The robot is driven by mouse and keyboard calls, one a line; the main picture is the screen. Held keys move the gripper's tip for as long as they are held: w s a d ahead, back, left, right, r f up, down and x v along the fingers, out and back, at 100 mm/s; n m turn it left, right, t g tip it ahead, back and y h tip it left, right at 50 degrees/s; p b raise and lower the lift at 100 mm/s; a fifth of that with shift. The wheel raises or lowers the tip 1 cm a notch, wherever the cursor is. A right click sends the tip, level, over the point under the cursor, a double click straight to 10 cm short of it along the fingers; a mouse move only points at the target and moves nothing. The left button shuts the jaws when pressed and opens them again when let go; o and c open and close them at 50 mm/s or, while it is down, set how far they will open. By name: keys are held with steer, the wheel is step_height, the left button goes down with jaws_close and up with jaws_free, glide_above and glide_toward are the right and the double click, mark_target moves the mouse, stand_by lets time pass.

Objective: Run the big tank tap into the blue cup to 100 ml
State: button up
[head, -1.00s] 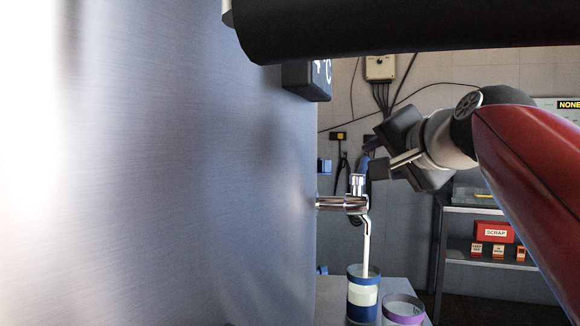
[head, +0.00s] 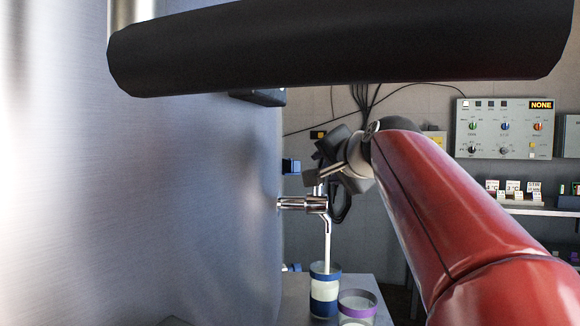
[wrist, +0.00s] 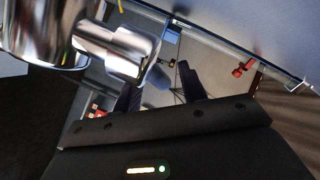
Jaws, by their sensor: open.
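The chrome tap (head: 305,204) sticks out from the side of the big steel tank (head: 200,210). A white stream (head: 327,245) falls from its spout into the blue cup (head: 325,292). The cup stands upright below the spout, with blue bands and a pale middle band; I cannot read its level. My gripper (head: 316,166) is open just above the tap, close to its upright stem; whether it touches is unclear. In the wrist view, the chrome tap body (wrist: 115,50) is at the upper left, beside my open fingers (wrist: 157,88), with nothing held between them.
A purple-banded cup (head: 357,307) stands right beside the blue cup, on the same grey stand (head: 293,305). A control panel (head: 505,128) reading NONE hangs on the back wall, above a shelf (head: 535,208) of small items. My red arm fills the right foreground.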

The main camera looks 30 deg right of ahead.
steer(key=shift+w+d, duration=0.1)
steer(key=shift+w, duration=0.25)
jaws_close()
